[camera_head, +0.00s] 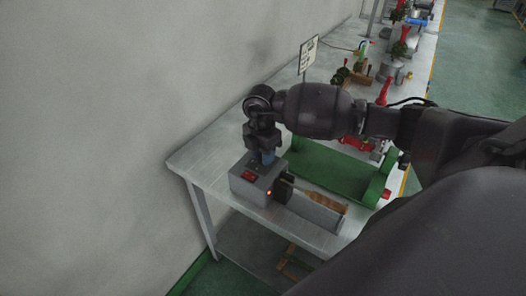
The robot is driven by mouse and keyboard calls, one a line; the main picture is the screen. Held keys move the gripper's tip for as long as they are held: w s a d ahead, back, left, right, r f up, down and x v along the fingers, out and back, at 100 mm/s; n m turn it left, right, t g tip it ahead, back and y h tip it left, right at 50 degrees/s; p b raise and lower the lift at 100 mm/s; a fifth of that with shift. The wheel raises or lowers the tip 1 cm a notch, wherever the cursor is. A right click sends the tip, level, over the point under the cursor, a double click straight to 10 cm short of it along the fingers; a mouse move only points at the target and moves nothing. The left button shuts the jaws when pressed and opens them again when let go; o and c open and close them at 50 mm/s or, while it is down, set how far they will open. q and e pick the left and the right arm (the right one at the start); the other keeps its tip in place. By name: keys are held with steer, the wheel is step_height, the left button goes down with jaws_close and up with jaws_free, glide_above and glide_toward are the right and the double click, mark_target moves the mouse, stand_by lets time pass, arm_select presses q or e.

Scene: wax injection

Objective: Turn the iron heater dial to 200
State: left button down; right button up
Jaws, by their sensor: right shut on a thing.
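The iron heater (249,186) is a small grey box near the front left end of the metal workbench. It has a red switch (249,175) on top and a small glowing red light on its front. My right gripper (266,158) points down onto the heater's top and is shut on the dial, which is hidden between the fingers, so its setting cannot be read. An iron with a wooden handle (325,202) lies in a grey holder joined to the heater's right side. My left gripper is not in view.
A green fixture (335,172) stands just behind the heater. A sign on a post (308,54), red clamps and several tools stand farther back along the workbench (205,150). A grey wall runs along the left.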

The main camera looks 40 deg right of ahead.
steer(key=shift+w+d+r, duration=0.1)
steer(key=shift+r, duration=0.05)
stand_by(0.3)
steer(key=o, duration=0.9)
steer(key=shift+o, duration=0.2)
step_height(320, 180, up, 11)
steer(key=shift+w, duration=0.15)
steer(key=shift+f, duration=0.2)
